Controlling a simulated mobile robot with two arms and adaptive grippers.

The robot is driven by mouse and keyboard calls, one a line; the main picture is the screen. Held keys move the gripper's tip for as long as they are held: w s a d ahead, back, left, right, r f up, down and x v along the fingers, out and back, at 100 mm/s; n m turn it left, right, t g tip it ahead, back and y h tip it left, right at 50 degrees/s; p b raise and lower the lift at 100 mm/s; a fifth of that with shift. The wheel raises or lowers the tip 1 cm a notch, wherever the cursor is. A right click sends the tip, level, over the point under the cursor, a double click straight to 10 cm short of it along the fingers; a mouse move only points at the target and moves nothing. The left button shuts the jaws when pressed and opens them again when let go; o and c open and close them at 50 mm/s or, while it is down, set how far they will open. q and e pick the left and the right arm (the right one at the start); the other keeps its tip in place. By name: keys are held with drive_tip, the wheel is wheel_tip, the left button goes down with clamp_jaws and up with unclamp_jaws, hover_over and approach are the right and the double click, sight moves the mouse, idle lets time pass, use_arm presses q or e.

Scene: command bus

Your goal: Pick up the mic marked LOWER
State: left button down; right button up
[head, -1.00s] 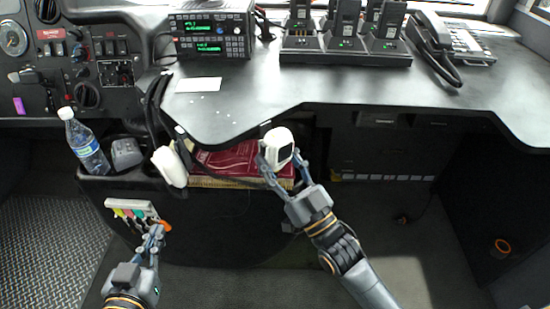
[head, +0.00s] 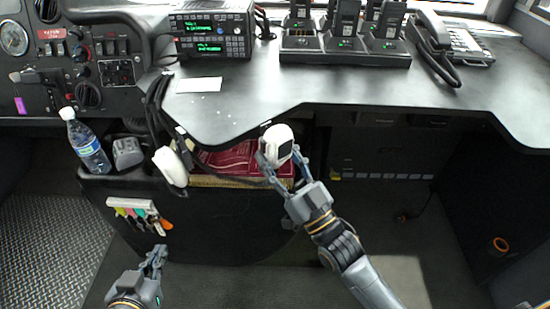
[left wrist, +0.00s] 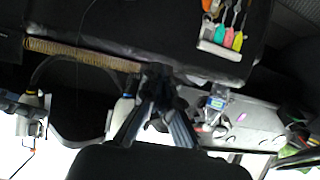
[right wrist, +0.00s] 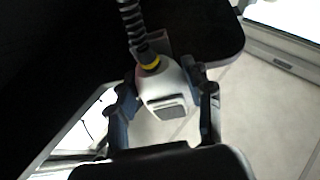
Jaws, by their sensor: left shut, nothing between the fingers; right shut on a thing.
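A white mic (head: 279,140) with a dark grey face is held between the fingers of my right gripper (head: 280,157), just in front of the desk edge. In the right wrist view the mic (right wrist: 163,88) has a yellow ring and a dark coiled cord at its far end, with a finger on each side. A second white mic (head: 170,167) hangs at the left, below the desk edge, apart from both grippers. I cannot read a marking on either mic. My left gripper (head: 156,258) is shut and empty, low at the left, below the coloured tags.
A radio unit (head: 212,32) and handheld radios in a charger (head: 345,48) stand on the desk (head: 270,90). A water bottle (head: 86,145) and red books (head: 235,158) sit below the desk. Coloured tags (head: 140,213) hang on the dark panel. The floor in front is clear.

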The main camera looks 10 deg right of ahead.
sight(285, 153)
use_arm(q)
drive_tip(key=shift+s+a+f+g, duration=0.4)
drive_tip(key=shift+s+f+g, duration=0.2)
drive_tip(key=shift+f, duration=0.15)
use_arm(e)
drive_tip(key=shift+r, duration=0.3)
use_arm(q)
drive_tip(key=shift+p, duration=0.3)
use_arm(e)
drive_tip(key=shift+s, duration=0.15)
